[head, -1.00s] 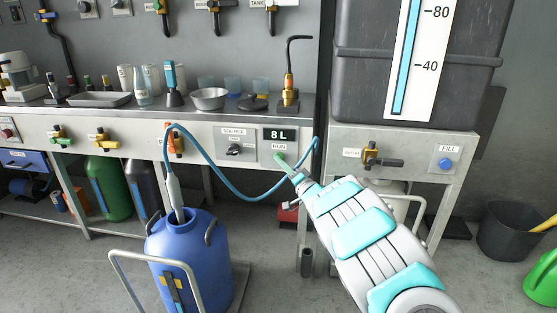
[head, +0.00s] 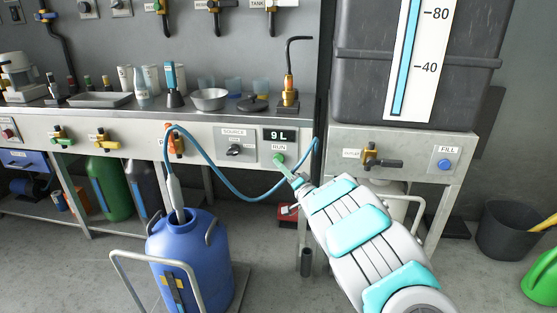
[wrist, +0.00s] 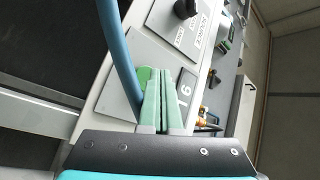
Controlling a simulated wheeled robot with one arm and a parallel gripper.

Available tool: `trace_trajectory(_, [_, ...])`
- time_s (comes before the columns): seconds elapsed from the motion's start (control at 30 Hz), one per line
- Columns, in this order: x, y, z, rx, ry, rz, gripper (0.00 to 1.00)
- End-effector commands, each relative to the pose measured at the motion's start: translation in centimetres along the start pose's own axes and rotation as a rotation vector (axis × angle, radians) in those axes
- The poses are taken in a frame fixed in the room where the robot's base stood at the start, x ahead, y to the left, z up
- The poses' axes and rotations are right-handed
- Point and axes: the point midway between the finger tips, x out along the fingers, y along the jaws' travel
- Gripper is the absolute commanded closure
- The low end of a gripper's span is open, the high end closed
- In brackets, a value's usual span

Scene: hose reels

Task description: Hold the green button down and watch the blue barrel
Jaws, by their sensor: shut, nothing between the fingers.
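The green button (head: 280,158) sits under the word RUN on the grey panel, below a display (head: 279,135) that reads 9 L. My gripper (head: 284,164) is shut and empty, with its fingertips against the button. In the wrist view the closed green fingers (wrist: 160,100) cover part of the green button (wrist: 143,75). The blue barrel (head: 188,258) stands upright on a trolley. A nozzle (head: 175,193) on the blue hose (head: 228,190) reaches into its open top. The liquid inside cannot be seen.
The blue hose loops across the panel close beside my gripper. A SOURCE knob (head: 234,151) is left of the button. A blue FILL button (head: 445,164) and a dark tank (head: 360,70) with a level gauge (head: 412,60) are to the right.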

Motion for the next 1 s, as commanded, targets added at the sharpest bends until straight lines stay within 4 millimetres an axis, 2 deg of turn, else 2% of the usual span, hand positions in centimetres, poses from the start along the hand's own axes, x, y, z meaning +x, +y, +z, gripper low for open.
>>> trace_trajectory(0.17, [-0.4,-0.5,0.3,0.000,-0.001,0.000,1.00])
trace_trajectory(0.63, [-3.3,-2.3,2.4,0.001,0.000,0.004,1.00])
trace_trajectory(1.0, [-3.5,-2.5,2.5,0.000,0.000,0.000,1.00])
